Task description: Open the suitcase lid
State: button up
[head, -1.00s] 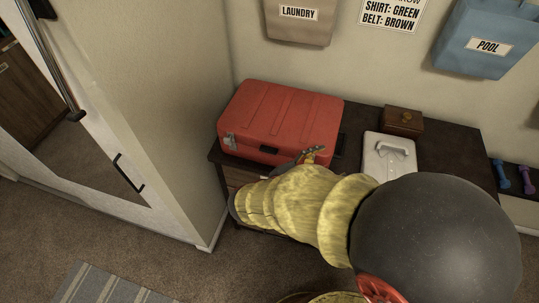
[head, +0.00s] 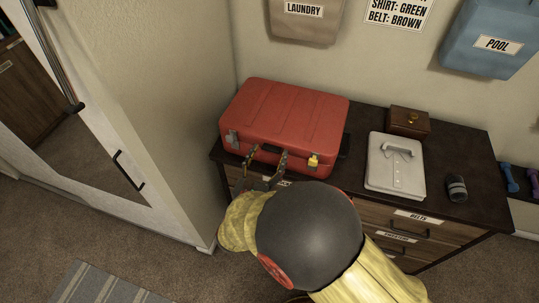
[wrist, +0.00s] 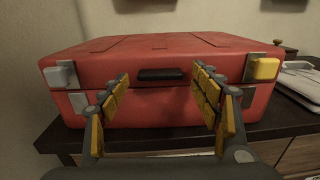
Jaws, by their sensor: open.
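The red suitcase (head: 285,110) lies flat on the dark dresser with its lid down; it also fills the wrist view (wrist: 150,110). A black handle (wrist: 160,74) sits at the middle of its front. A grey latch (wrist: 60,75) is on the front left and a yellow latch (wrist: 264,68) on the front right; the yellow one also shows in the head view (head: 313,160). My gripper (head: 267,157) is open in front of the suitcase. In the wrist view its yellow-padded fingers (wrist: 160,82) stand either side of the handle, with nothing held. Contact cannot be told.
A wall (head: 190,90) stands close on the suitcase's left. Hanging bags are on the wall behind.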

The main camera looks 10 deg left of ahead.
jog(key=shift+w, duration=0.5)
jog(key=shift+r, duration=0.1)
grip_shut()
dwell(0.7)
